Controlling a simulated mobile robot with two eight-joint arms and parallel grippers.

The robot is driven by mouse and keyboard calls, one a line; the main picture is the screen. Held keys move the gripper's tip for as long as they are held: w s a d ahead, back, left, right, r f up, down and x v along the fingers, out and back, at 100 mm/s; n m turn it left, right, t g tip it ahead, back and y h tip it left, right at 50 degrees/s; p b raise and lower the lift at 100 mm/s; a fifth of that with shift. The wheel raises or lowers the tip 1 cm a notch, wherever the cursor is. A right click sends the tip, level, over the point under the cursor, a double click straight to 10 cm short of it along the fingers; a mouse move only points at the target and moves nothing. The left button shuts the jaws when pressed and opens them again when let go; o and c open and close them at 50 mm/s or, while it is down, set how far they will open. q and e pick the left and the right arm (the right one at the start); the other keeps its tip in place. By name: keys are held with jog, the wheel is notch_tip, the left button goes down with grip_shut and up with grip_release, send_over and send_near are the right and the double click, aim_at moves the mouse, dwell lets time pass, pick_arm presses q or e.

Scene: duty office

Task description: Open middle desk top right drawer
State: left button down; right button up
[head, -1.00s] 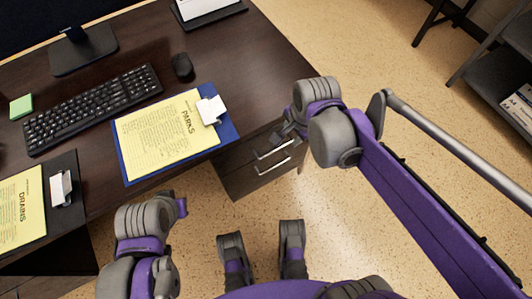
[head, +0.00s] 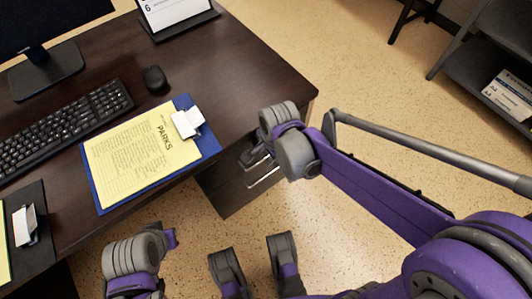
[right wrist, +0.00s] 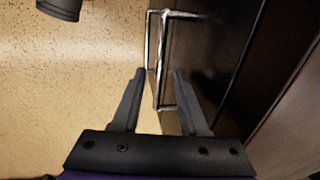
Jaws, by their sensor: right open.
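The dark drawer unit (head: 222,190) stands under the right end of the desk. Its drawers look shut. A silver bar handle (head: 264,178) shows beside my right gripper (head: 252,160), which is at the unit's front and partly hides it. In the right wrist view, two bar handles show close together on the dark drawer front (right wrist: 195,45). One handle (right wrist: 161,60) runs between the fingertips of my open right gripper (right wrist: 159,72). I cannot tell whether they touch.
On the desk (head: 235,75) are a clipboard with a yellow sheet (head: 145,150), keyboard (head: 65,125), mouse (head: 155,78), monitor (head: 45,60) and calendar stand (head: 180,20). A dark shelf (head: 475,75) stands far right. The floor between is clear.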

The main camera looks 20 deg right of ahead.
grip_shut()
dwell(1.5)
